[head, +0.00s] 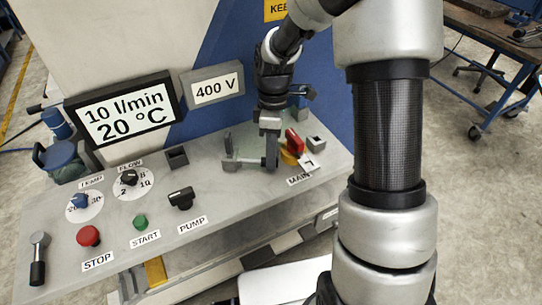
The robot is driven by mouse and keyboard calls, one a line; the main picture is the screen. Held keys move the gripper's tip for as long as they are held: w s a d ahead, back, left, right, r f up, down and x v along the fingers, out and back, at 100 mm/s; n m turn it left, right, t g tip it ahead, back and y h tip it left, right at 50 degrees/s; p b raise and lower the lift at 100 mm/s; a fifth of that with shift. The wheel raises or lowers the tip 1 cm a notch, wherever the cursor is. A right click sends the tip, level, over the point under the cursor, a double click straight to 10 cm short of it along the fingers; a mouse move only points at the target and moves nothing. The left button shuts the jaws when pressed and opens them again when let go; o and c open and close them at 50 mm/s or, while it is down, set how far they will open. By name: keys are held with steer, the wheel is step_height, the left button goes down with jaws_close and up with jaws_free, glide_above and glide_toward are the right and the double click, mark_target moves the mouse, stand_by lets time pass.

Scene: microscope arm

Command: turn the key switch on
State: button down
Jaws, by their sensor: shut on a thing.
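A grey sloping control panel (158,228) carries the switches. My gripper (270,158) points down at the panel's right part, just left of the red and yellow MAIN switch (293,142). It is shut on a small part at the panel surface, which I take to be the key switch. The fingers hide that part, so its key and its turn position cannot be told. A light grey bracket-like piece (230,158) shows just left of the fingers; whether it touches them is unclear.
A black PUMP switch (181,198), green START button (140,222), red STOP button (88,236) and TEMP and FLOW knobs (129,178) stand to the left. A 400 V display (214,87) and a flow and temperature display (124,109) rise behind the panel.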

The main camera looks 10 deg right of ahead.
steer(key=shift+w+r+n, duration=0.1)
steer(key=shift+w+n, duration=0.2)
steer(key=shift+w, duration=0.2)
stand_by(0.3)
steer(key=c, duration=1.6)
jaws_free()
steer(key=shift+o, duration=0.2)
steer(key=w+r+p, duration=0.2)
steer(key=w+r, duration=0.1)
steer(key=r, duration=1.4)
steer(key=shift+d, duration=0.45)
